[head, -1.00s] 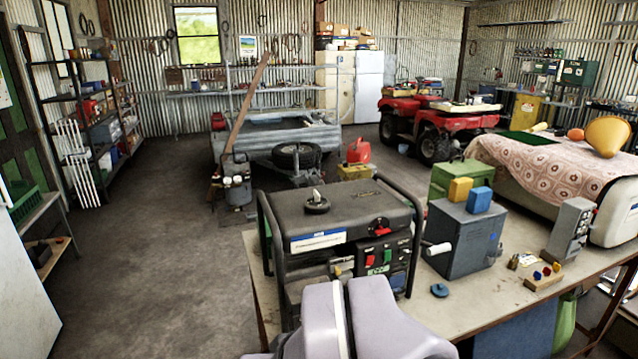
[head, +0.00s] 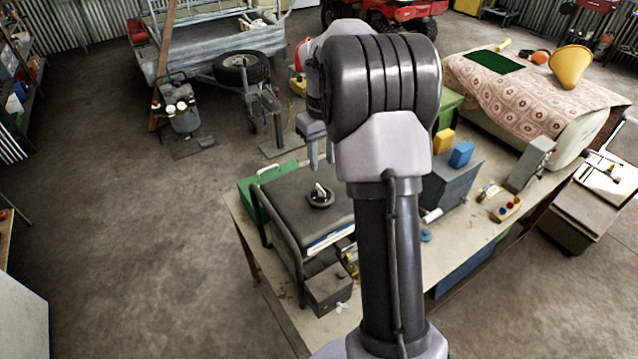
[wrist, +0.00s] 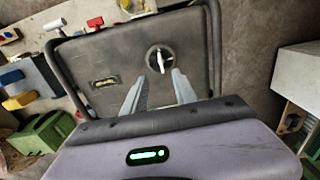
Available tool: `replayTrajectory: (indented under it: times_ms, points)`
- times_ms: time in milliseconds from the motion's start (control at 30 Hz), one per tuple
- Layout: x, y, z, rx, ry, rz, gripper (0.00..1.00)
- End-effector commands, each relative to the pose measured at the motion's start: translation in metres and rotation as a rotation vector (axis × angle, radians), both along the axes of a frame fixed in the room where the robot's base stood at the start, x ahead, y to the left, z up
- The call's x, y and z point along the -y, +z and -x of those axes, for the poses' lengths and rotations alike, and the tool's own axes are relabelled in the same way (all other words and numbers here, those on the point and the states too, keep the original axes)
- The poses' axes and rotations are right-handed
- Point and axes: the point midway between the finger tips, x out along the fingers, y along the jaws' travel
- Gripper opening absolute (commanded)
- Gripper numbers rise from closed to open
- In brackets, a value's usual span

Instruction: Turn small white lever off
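The generator (head: 295,190) stands on the workbench and has a dark flat top with a tube frame. On its top is a round black cap (head: 320,201) with a small white lever (head: 320,188). In the wrist view the white lever (wrist: 161,61) lies across the middle of the cap, roughly lengthwise in the picture. My gripper (head: 321,163) hangs above the generator top, pointing down. In the wrist view my gripper (wrist: 161,77) has its two fingers apart with nothing between them, and the lever lies just beyond the tips. My arm hides the generator's right part in the head view.
A grey box (head: 455,185) with yellow and blue blocks stands right of the generator. A small grey box (head: 328,290) is at the bench's near edge. The floor to the left is clear.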

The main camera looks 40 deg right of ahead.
Motion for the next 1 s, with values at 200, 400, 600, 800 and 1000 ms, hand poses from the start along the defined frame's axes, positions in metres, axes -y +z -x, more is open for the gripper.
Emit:
replayTrajectory:
  times_ms: [200,400,600,800,1000]
  points:
    - [-0.001,-0.053,0.0,-0.002,0.0,-0.001,0.34]
    - [-0.001,-0.087,0.0,0.0,0.0,-0.001,0.34]
    - [-0.001,-0.1,0.0,0.001,0.0,0.0,0.34]
    - [-0.001,-0.101,0.0,0.001,0.0,0.0,0.34]
    - [-0.001,-0.1,0.0,0.002,0.0,0.0,0.01]
